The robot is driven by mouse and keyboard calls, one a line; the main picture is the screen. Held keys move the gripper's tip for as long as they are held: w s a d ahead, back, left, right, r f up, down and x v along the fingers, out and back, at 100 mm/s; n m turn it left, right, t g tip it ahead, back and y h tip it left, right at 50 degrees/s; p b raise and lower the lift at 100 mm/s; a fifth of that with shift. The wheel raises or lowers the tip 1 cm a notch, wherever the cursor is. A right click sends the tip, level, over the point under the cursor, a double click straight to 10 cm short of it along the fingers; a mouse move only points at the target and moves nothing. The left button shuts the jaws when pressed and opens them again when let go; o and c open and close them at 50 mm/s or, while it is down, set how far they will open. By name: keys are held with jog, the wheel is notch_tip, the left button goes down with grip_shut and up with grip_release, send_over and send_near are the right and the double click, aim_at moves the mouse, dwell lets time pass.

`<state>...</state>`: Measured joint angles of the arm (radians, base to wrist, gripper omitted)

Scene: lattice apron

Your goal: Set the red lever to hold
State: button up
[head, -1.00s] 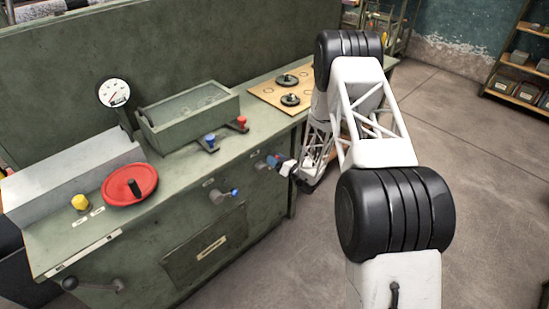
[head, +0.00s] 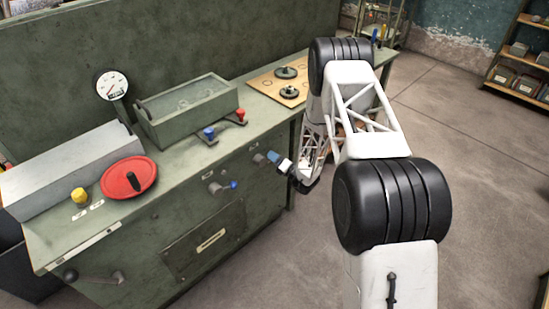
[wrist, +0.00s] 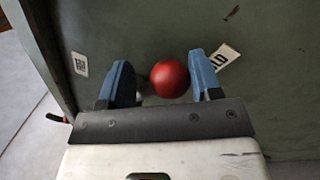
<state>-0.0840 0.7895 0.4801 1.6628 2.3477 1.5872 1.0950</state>
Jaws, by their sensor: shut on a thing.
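The red lever's round knob (wrist: 170,79) sits between the two blue fingers of my gripper (wrist: 160,62) in the wrist view. My gripper is shut on it, though a dark gap seems to show beside the left finger. In the head view my gripper (head: 277,160) is at the right end of the green bench front, and it hides the red knob. A white label (wrist: 228,56) with partly covered dark letters lies behind the right finger. Another small white label (wrist: 80,64) is to the left. I cannot read which position the lever points to.
Red and blue knobs (head: 240,115) (head: 209,133), a red wheel (head: 115,188) and a green bin (head: 182,130) are on top. Open floor lies to the right.

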jog(key=shift+s+a+f, duration=0.15)
jog(key=shift+s+f, duration=0.2)
jog(key=o, duration=1.1)
jog(key=shift+o, duration=0.9)
jog(key=shift+w+r, duration=0.1)
jog(key=shift+r, duration=0.05)
jog(key=shift+r, duration=0.1)
jog(key=v, duration=0.7)
jog(key=shift+d, duration=0.35)
